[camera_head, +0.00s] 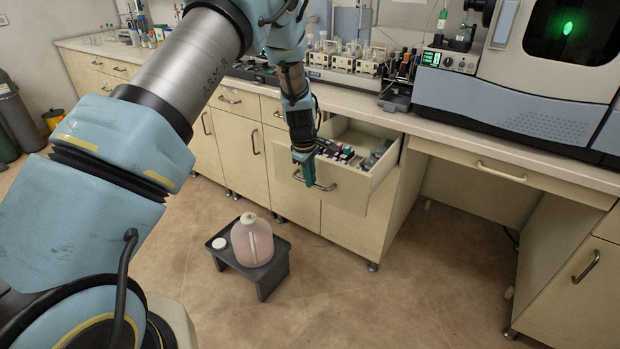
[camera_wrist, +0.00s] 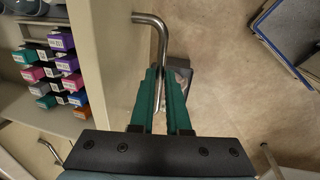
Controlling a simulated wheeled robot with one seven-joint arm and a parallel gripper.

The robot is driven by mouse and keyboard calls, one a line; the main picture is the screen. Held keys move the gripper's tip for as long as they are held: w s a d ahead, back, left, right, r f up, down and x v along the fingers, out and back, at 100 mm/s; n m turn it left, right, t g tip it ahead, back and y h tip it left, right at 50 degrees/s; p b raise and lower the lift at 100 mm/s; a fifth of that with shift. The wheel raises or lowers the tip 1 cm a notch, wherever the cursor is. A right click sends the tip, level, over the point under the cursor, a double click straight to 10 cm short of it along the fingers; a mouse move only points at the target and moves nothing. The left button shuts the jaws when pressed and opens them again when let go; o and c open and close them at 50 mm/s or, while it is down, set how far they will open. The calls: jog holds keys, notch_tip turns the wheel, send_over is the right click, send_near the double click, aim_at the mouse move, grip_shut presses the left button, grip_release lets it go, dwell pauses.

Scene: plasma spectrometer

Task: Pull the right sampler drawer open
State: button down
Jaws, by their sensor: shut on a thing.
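The sampler drawer (camera_head: 382,185) stands pulled out of the cream cabinet under the bench, with its inside showing. It holds small coloured boxes (camera_head: 345,153), which also show in the wrist view (camera_wrist: 62,62). My gripper (camera_head: 308,180) is at the drawer's front face. In the wrist view its green fingers (camera_wrist: 160,100) are closed around the metal bar handle (camera_wrist: 152,19), near one stretch of the bar. The fingers hide part of the handle.
A black stool (camera_head: 262,274) with a pinkish jug (camera_head: 252,240) stands on the floor in front of the cabinets, left of the drawer. A closed drawer (camera_head: 500,172) is to the right. Instruments (camera_head: 520,80) stand on the bench. The floor right of the stool is clear.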

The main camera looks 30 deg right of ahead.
jog(key=c, duration=1.2)
grip_release()
jog(key=shift+o, duration=0.2)
jog(key=shift+r, duration=0.1)
notch_tip(320, 180, up, 10)
jog(key=s+a+b, duration=0.1)
jog(key=b, duration=0.1)
jog(key=shift+a+r+b, duration=0.25)
jog(key=shift+a+b, duration=0.05)
jog(key=shift+a, duration=0.1)
jog(key=s+a+r+m, duration=0.1)
jog(key=a+r, duration=0.2)
jog(key=a, duration=0.9)
jog(key=a+r+m, duration=0.2)
jog(key=a, duration=0.9)
jog(key=s+a+r+m+y, duration=0.1)
jog(key=s+a+m, duration=0.3)
jog(key=s+a, duration=0.8)
jog(key=a, duration=0.4)
jog(key=shift+r+t+y, duration=0.3)
jog(key=shift+y, duration=0.1)
